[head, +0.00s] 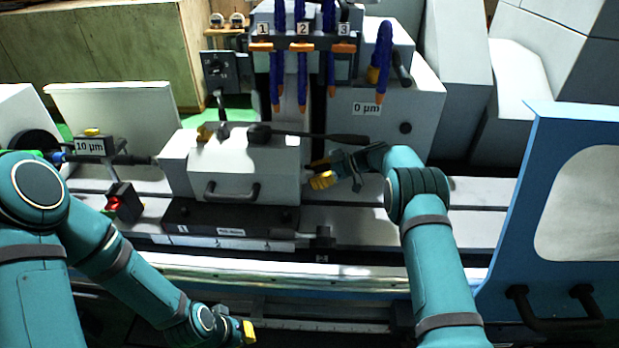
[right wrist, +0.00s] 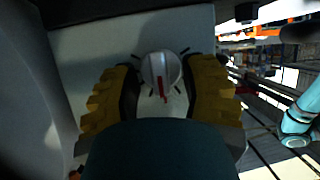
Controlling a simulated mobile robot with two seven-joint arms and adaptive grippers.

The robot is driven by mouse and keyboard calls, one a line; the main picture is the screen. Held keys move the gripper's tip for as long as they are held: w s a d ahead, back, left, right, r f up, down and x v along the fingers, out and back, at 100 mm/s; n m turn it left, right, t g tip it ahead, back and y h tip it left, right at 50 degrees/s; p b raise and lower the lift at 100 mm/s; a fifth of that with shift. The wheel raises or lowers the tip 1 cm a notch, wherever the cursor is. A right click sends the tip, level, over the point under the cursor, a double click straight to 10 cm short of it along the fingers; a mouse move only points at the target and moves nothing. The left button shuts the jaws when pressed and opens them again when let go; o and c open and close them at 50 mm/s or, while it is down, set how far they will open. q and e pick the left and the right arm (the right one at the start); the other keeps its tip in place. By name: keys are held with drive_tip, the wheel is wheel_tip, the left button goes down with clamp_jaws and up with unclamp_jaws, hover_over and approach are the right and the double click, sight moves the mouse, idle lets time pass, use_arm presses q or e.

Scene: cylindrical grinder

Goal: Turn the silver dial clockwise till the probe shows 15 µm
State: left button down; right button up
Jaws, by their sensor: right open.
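The silver dial (right wrist: 158,72) has a red line and sits on a pale face with dark tick marks around it in the right wrist view. The red line points down in that picture. My right gripper (right wrist: 160,95) is open, with one yellow finger on either side of the dial; I see gaps on both sides. In the head view my right gripper (head: 320,173) is at the right end of the white housing (head: 245,170), and I cannot make out the dial there. One display (head: 89,146) reads 10 µm; another display (head: 367,108) reads 0 µm. My left gripper (head: 247,332) is low, its opening unclear.
A black lever (head: 310,135) lies across the housing top, above my right gripper. Blue hoses numbered 1 to 3 (head: 303,60) hang behind. A small box with a red button (head: 115,204) stands at left. A blue door (head: 550,220) stands at right.

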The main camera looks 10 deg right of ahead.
drive_tip(key=v, duration=0.7)
idle(0.3)
drive_tip(key=shift+f, duration=0.1)
idle(0.3)
